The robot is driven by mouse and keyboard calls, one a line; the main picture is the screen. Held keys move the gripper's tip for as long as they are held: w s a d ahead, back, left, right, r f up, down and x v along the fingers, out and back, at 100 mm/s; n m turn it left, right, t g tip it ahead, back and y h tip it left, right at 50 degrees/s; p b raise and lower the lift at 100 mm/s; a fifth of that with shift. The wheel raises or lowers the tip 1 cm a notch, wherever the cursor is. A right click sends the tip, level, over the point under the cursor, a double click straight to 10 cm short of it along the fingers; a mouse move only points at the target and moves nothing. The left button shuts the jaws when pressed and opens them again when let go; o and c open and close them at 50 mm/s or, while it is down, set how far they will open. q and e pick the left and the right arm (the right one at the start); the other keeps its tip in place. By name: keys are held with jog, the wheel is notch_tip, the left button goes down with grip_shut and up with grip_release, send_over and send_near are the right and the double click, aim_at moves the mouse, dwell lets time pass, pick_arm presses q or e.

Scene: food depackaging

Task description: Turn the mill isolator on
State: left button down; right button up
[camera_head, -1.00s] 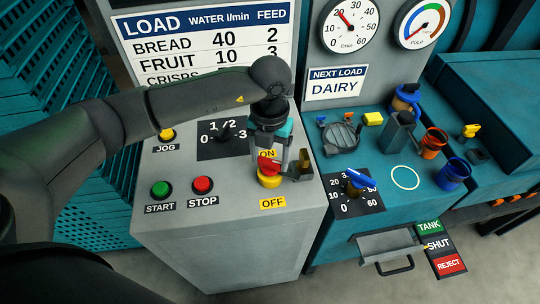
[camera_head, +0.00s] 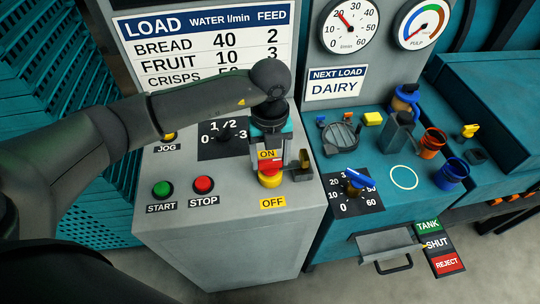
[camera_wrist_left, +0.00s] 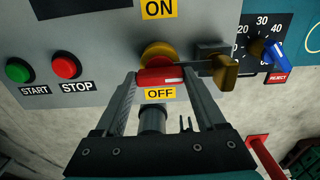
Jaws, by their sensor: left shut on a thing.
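The mill isolator has a red handle (camera_wrist_left: 160,77) on a round yellow base (camera_wrist_left: 157,53), between a yellow ON label (camera_wrist_left: 158,9) and a yellow OFF label (camera_wrist_left: 160,94). My left gripper (camera_head: 269,166) is over the isolator from above, its fingers on either side of the red handle and shut on it. In the left wrist view the handle lies roughly crosswise between the two labels. In the head view the gripper partly hides the handle, and the yellow base (camera_head: 269,181) shows below. My right gripper is in neither view.
A brass-coloured piece on a dark block (camera_wrist_left: 226,72) sits close to the right of the handle. The green START button (camera_head: 161,190) and red STOP button (camera_head: 204,185) are to the left. A blue-pointer dial (camera_head: 355,178) is on the teal panel to the right.

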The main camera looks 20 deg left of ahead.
aim_at(270, 161)
pick_arm(q)
jog(key=shift+w+r, duration=0.1)
grip_release()
dwell(0.3)
notch_tip(270, 161, up, 15)
dwell(0.5)
dwell(0.4)
